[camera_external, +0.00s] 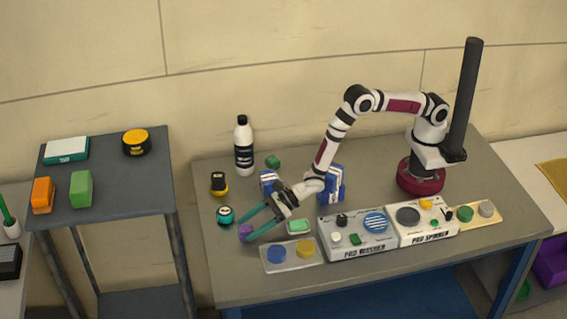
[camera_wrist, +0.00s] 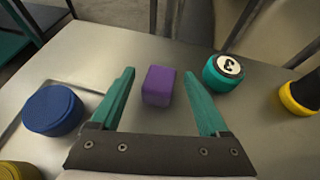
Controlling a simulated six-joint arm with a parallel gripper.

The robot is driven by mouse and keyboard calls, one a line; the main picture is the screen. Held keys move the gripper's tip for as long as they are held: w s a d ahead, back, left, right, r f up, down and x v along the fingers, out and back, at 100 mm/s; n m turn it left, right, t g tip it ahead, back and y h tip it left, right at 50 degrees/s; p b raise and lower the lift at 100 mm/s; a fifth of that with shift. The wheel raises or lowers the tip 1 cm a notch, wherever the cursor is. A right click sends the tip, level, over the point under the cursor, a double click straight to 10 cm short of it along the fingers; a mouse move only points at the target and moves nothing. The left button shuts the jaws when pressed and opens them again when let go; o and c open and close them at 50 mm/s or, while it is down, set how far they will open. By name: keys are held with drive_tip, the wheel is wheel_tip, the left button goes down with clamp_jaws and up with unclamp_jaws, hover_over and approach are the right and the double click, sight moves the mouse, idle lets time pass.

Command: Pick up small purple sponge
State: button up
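The small purple sponge (camera_wrist: 158,86) is a little block on the grey table, seen in the wrist view between the two teal fingers of my gripper (camera_wrist: 164,86). The fingers are spread wide, with a gap on each side of the sponge, so my gripper is open and empty. In the external view the sponge (camera_external: 245,231) lies near the table's left front corner, partly hidden by the fingers of my gripper (camera_external: 246,228). I cannot tell how high the fingers are above the table.
A teal round container (camera_wrist: 222,73) stands close to the right finger. A blue round pad (camera_wrist: 53,109) lies on a tray (camera_external: 287,266) to the left. A yellow-based black item (camera_external: 219,184) and a white bottle (camera_external: 243,146) stand farther back. The table edge is near the sponge.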

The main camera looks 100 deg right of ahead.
clamp_jaws()
